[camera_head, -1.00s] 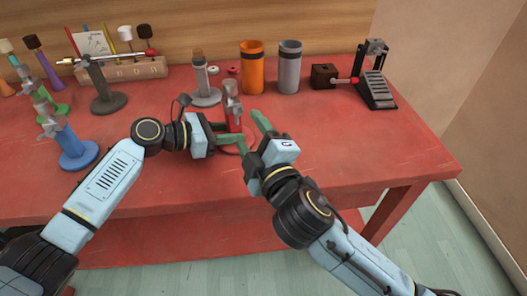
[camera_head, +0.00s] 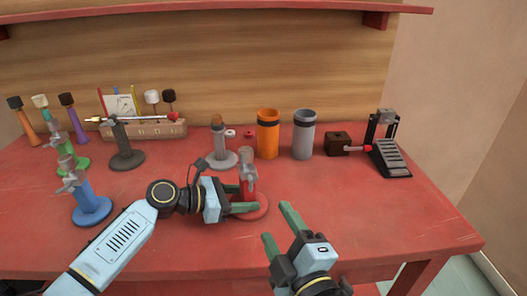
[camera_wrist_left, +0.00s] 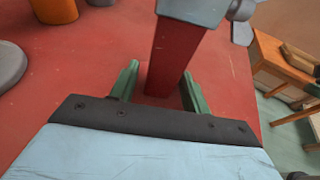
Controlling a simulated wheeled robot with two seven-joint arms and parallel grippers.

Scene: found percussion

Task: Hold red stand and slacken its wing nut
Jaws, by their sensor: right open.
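The red stand (camera_head: 262,208) stands upright on the table, with a round red base and a grey clamp (camera_head: 247,170) on top. In the left wrist view its red post (camera_wrist_left: 172,55) rises between my left fingers, and a grey knob (camera_wrist_left: 240,9), perhaps the wing nut, shows beside the clamp. My left gripper (camera_head: 245,203) is around the post with its jaws apart; a gap shows at least on the left side of the post. My right gripper (camera_head: 279,224) is open and empty, to the lower right of the stand and apart from it.
Blue (camera_head: 91,206) and green stands are at the left. A grey stand (camera_head: 222,159), an orange cylinder (camera_head: 268,140) and a grey cylinder (camera_head: 304,140) stand behind. A black pedal (camera_head: 391,158) is at the right. The table's right front is clear.

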